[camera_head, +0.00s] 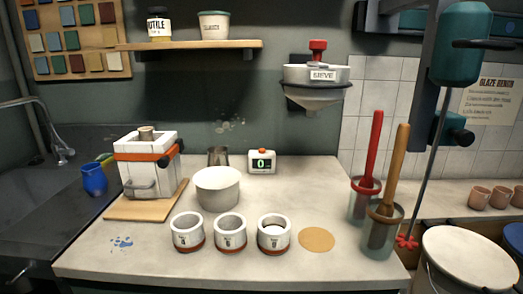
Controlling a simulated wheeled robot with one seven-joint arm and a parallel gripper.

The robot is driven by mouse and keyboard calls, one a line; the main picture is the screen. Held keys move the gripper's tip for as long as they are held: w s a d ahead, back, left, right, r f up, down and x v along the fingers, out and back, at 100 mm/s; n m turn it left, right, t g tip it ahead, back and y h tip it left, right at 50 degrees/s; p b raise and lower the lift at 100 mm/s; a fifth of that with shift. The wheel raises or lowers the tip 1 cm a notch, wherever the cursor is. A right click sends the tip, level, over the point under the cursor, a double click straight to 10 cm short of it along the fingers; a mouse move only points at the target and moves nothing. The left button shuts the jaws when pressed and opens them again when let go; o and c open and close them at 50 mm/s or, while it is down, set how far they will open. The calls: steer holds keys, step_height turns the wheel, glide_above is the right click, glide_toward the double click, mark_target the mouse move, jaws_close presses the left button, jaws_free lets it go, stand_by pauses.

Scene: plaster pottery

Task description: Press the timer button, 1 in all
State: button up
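The timer (251,167) is a small white box at the back of the worktop, right of the middle. My gripper is not visible in this view.
A white pot (217,188) and a metal jug (217,155) stand left of the timer. Several white cups (230,235) and a tan disc (317,240) are in front. The worktop (305,185) right of the timer is clear.

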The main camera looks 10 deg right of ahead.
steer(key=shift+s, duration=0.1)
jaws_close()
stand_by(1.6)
